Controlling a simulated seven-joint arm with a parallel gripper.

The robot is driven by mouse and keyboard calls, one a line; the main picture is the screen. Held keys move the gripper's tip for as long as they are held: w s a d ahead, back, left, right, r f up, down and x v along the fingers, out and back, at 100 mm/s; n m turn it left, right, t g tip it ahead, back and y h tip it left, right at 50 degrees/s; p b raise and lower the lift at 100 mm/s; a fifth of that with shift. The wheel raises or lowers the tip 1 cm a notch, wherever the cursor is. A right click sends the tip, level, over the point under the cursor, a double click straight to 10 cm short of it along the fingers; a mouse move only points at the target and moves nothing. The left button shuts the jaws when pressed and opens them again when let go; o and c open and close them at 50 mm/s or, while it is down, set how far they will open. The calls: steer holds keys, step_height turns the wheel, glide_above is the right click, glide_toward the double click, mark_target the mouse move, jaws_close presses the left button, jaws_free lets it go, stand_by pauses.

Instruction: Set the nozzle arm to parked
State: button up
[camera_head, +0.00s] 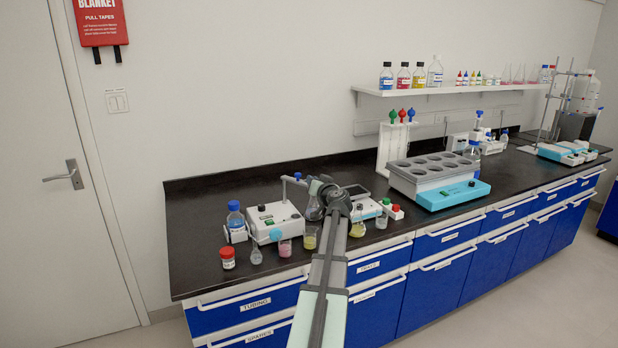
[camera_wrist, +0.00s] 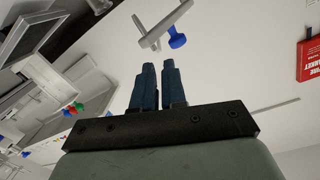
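The nozzle arm (camera_head: 291,180) is a thin grey bar at the top of a post on a white bench unit (camera_head: 275,221), with a small blue knob near it. In the wrist view the nozzle arm (camera_wrist: 165,24) slants beyond my fingertips, and its blue knob (camera_wrist: 177,40) sticks out beside it. My gripper (camera_wrist: 159,65) points toward the bar with its two dark fingers nearly together and nothing between them. A visible space separates the fingertips from the bar. In the head view my wrist hides the fingers and part of the unit's right side.
A blue-capped bottle (camera_head: 235,217), a red-lidded jar (camera_head: 228,258) and several small beakers stand around the unit. A glass flask (camera_head: 313,210) is close beside my wrist. A grey block with wells (camera_head: 437,172) stands to the right. The bench's left end is clear.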

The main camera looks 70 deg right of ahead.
mark_target(296, 181)
steer(key=d+t+y, duration=0.1)
steer(key=d+y, duration=0.1)
steer(key=d, duration=0.1)
steer(key=d+m+t+y, duration=0.1)
steer(key=d+t+y, duration=0.1)
steer(key=d+y, duration=0.1)
steer(key=d+f+t+y, duration=0.1)
steer(key=d+y, duration=0.1)
steer(key=d, duration=0.1)
steer(key=shift+s+y, duration=0.1)
steer(key=shift+y, duration=0.3)
jaws_close()
steer(key=s+d+t+y, duration=0.2)
steer(key=s+d+y, duration=0.2)
steer(key=s+y, duration=0.45)
steer(key=w+a+y, duration=0.1)
steer(key=w+a, duration=0.5)
steer(key=w, duration=0.6)
steer(key=shift+w+r, duration=0.2)
steer(key=shift+r, duration=0.1)
steer(key=shift+a+m, duration=0.1)
steer(key=shift+m, duration=0.2)
steer(key=shift+a+m+h, duration=0.3)
steer(key=shift+a+h, duration=0.05)
steer(key=shift+h, duration=0.2)
